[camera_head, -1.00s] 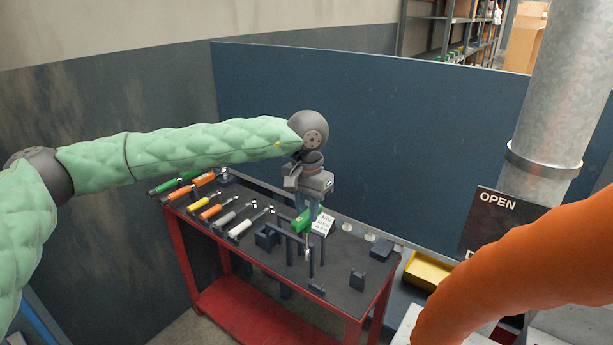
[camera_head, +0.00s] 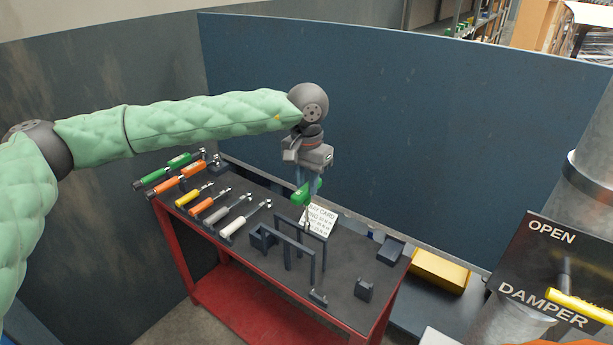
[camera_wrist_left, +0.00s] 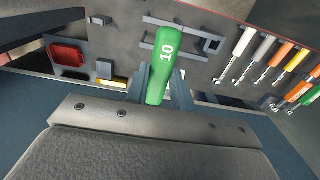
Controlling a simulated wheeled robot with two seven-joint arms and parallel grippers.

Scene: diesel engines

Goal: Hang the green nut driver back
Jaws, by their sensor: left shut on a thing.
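My left gripper (camera_head: 313,184) is shut on the green nut driver (camera_head: 303,193), holding it by the handle above the tool cart. In the left wrist view the green handle (camera_wrist_left: 166,60), marked "10", stands between the two fingers. Its shaft is mostly hidden in that view; in the head view a thin part hangs below the handle, near the white card (camera_head: 319,219). Dark upright hanger frames (camera_head: 299,250) stand on the cart top (camera_head: 345,262), just below and in front of the driver. My right gripper is not in view.
Several tools with green, orange, yellow and white handles (camera_head: 235,226) lie in a row on the cart's left. Small dark holders (camera_head: 364,289) stand on its right. A yellow bin (camera_head: 440,270) and a damper sign (camera_head: 545,265) are farther right. A blue partition (camera_head: 400,130) stands behind.

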